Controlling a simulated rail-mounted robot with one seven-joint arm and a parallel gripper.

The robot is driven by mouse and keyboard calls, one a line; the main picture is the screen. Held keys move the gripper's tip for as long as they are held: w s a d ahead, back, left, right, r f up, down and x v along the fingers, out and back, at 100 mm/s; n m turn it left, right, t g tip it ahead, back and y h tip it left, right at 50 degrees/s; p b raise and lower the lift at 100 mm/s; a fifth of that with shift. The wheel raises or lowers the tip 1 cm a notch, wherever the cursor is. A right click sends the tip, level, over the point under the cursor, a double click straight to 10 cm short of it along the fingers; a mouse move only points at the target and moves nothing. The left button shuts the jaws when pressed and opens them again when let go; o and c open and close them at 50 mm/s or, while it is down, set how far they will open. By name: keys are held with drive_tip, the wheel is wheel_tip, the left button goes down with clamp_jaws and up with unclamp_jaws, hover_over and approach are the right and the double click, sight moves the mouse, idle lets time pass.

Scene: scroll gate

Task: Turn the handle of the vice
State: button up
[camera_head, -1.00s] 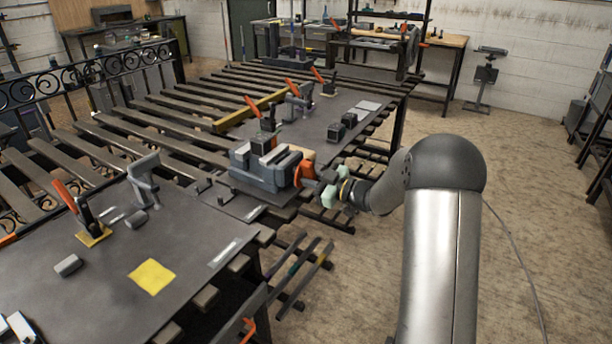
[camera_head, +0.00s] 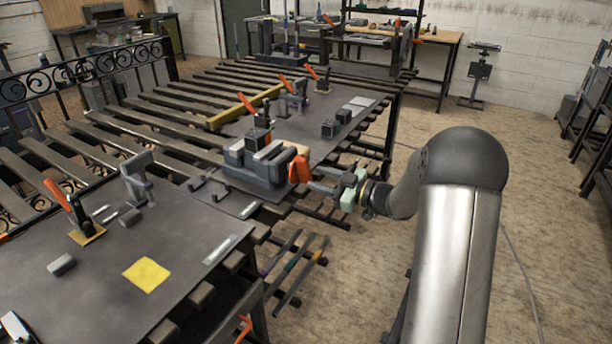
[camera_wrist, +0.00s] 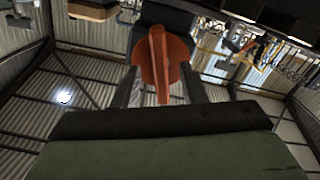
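The grey vice (camera_head: 256,166) stands on the dark bench plate, with its orange handle (camera_head: 300,166) on the side facing my arm. My gripper (camera_head: 315,178) is level with the handle on its right, with its two fingers apart and pointing at it. In the wrist view the handle (camera_wrist: 165,62) shows as an orange disc with a raised bar, ahead of and between the open fingers (camera_wrist: 160,88). The fingers do not appear closed on it. Whether the fingertips touch the handle I cannot tell.
A nearer metal table (camera_head: 190,245) holds a yellow sheet (camera_head: 147,274) and an orange-handled clamp (camera_head: 75,212). More clamps (camera_head: 293,95) stand behind the vice. Rods (camera_head: 296,268) stick out below the bench.

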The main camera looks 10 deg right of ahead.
drive_tip(key=v, duration=1.1)
drive_tip(key=shift+d+f+b, duration=0.1)
drive_tip(key=shift+b, duration=0.3)
